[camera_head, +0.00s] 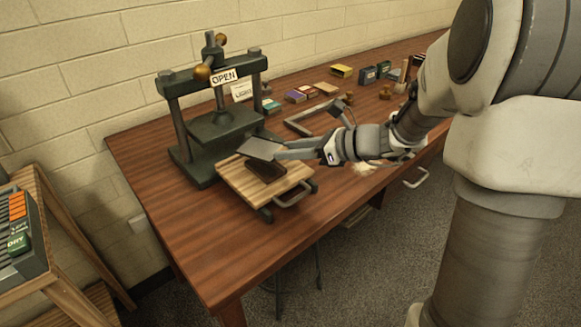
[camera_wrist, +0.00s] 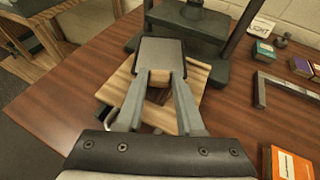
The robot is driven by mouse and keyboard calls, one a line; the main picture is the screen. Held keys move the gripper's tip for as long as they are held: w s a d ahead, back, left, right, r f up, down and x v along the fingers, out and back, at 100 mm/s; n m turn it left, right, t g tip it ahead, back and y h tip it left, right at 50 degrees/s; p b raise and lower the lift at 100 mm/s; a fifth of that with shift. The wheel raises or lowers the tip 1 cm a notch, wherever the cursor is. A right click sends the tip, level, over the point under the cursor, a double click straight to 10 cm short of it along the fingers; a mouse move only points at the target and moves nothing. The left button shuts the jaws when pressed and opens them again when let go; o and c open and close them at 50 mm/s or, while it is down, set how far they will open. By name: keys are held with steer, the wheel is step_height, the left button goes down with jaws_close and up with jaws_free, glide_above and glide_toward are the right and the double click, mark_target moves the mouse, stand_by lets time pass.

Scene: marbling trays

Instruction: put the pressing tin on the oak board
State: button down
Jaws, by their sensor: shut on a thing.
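The pressing tin, a flat dark grey plate (camera_head: 262,148), is held at the tips of my gripper (camera_head: 280,154) above the back part of the oak board. In the wrist view the tin (camera_wrist: 162,58) lies across the ends of both fingers of my gripper (camera_wrist: 160,80). The oak board (camera_head: 235,178) is pale striped wood in front of the press; it also shows in the wrist view (camera_wrist: 117,92). A dark brown patch lies on the board under the tin; I cannot tell whether it is shadow or an object.
A dark green press (camera_head: 222,128) with an OPEN sign (camera_head: 223,76) stands just behind the board. A metal handle (camera_head: 293,196) sticks out at the board's front. A grey frame (camera_head: 300,122) and several small boxes (camera_head: 341,71) lie farther right on the table.

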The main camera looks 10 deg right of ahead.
steer(key=shift+f+b, duration=0.65)
steer(key=shift+f, duration=1.3)
steer(key=shift+f, duration=0.2)
steer(key=c, duration=0.5)
jaws_free()
steer(key=shift+r, duration=0.1)
steer(key=shift+r, duration=0.25)
steer(key=p+v, duration=0.2)
steer(key=v, duration=1)
steer(key=shift+f+p, duration=0.15)
steer(key=shift+p, duration=0.2)
